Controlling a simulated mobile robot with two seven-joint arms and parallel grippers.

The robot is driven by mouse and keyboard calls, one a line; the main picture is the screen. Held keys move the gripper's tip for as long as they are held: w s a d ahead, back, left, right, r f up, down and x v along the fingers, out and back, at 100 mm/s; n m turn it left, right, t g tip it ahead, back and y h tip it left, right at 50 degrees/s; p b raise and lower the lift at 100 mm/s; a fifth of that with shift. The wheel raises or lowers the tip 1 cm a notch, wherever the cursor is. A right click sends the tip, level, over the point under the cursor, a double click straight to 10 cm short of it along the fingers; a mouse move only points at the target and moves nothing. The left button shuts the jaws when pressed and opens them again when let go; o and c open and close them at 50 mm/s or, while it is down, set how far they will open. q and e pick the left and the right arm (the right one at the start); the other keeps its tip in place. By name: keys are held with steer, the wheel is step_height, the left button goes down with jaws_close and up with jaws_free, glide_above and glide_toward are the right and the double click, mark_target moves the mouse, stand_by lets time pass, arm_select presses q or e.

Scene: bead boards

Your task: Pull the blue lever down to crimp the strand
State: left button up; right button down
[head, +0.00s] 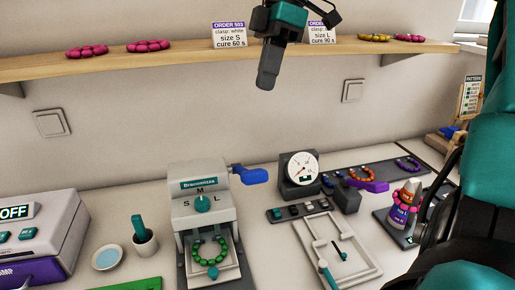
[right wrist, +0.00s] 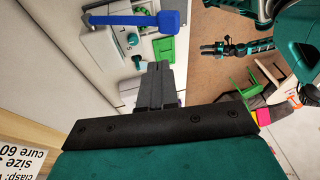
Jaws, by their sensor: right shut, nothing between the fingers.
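The blue lever (head: 252,175) sticks out roughly level from the right side of the grey-white press (head: 202,180), which has a teal dial (head: 201,204) marked S, M, L. It also shows in the right wrist view (right wrist: 140,20), beyond my fingers. A green bead strand (head: 210,251) lies in an open loop in the press. My right gripper (head: 267,80) is shut and empty, pointing down, high above the lever and apart from it. It also shows in the right wrist view (right wrist: 152,85). My left gripper (right wrist: 212,47) is small in the right wrist view; its jaws are unclear.
A gauge (head: 301,168) and a pale frame (head: 330,250) stand right of the press. A cup (head: 144,243) and dish (head: 108,258) stand left. Behind is a shelf (head: 190,58) with bracelets and order cards.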

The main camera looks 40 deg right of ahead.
glide_toward(252, 170)
step_height(252, 170, down, 2)
steer(key=w, duration=0.2)
arm_select(q)
steer(key=shift+f, duration=0.25)
arm_select(e)
steer(key=shift+s+a+f, duration=0.3)
steer(key=shift+f, duration=0.35)
steer(key=shift+s+a+f, duration=0.25)
steer(key=shift+s+f, duration=0.05)
steer(key=shift+f, duration=0.35)
steer(key=shift+s+a+f, duration=0.3)
steer(key=shift+s+f, duration=0.05)
steer(key=shift+f, duration=0.3)
arm_select(q)
steer(key=shift+f+b, duration=0.1)
steer(key=shift+b, duration=0.2)
arm_select(e)
steer(key=shift+f, duration=0.15)
